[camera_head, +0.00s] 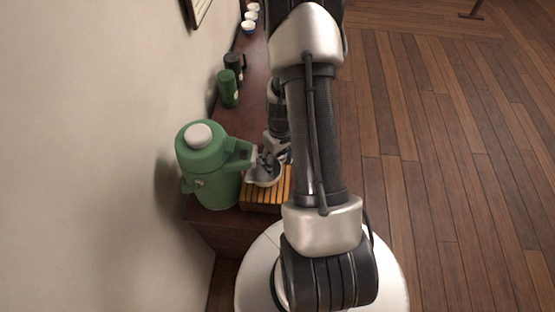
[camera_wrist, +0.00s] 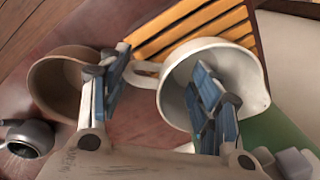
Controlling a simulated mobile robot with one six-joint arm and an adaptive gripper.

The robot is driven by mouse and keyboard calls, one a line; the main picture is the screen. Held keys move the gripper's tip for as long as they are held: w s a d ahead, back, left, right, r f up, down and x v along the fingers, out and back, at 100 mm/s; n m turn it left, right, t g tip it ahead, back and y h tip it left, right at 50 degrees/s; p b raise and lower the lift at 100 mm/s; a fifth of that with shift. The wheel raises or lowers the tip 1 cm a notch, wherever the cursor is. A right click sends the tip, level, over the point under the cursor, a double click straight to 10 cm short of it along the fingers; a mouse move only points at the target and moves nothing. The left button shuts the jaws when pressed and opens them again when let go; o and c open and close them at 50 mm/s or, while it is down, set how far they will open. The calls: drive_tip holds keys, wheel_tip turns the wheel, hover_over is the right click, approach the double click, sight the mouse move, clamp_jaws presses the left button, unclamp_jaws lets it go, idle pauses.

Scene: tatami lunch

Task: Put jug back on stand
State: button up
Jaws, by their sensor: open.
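A pale jug (camera_wrist: 243,62) with a handle and a pouring lip shows from above in the wrist view. In the head view the jug (camera_head: 262,178) is partly hidden by my gripper. A slatted wooden stand (camera_wrist: 205,22) lies beyond it and also shows in the head view (camera_head: 262,198). The jug overlaps the stand's edge; I cannot tell whether it rests on it or beside it. My gripper (camera_wrist: 160,62) is open. One finger is over the jug's mouth, the other is outside, and the handle shows between them. The gripper also shows in the head view (camera_head: 268,160).
A large green dispenser (camera_head: 205,158) stands close left of the stand. A brownish cup (camera_wrist: 52,90) is left of my fingers, with a small dark round item (camera_wrist: 28,138) below it. A green canister (camera_head: 228,92), a dark jug (camera_head: 233,66) and white cups (camera_head: 249,27) line the counter farther back.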

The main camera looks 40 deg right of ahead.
wheel_tip(320, 180, up, 12)
drive_tip(key=p, duration=0.3)
drive_tip(key=shift+d, duration=0.35)
drive_tip(key=shift+r, duration=0.1)
drive_tip(key=a+r+t+b, duration=0.2)
drive_tip(key=a+r, duration=1)
drive_tip(key=r, duration=0.4)
drive_tip(key=s+a+r+n+t+b, duration=0.1)
drive_tip(key=s+a+r+t, duration=0.1)
drive_tip(key=s+a+r, duration=0.5)
drive_tip(key=s+a, duration=0.3)
drive_tip(key=s, duration=0.1)
drive_tip(key=shift+s+a+t+h, duration=0.15)
drive_tip(key=shift+a+t+h, duration=0.1)
drive_tip(key=shift+t+h, duration=0.05)
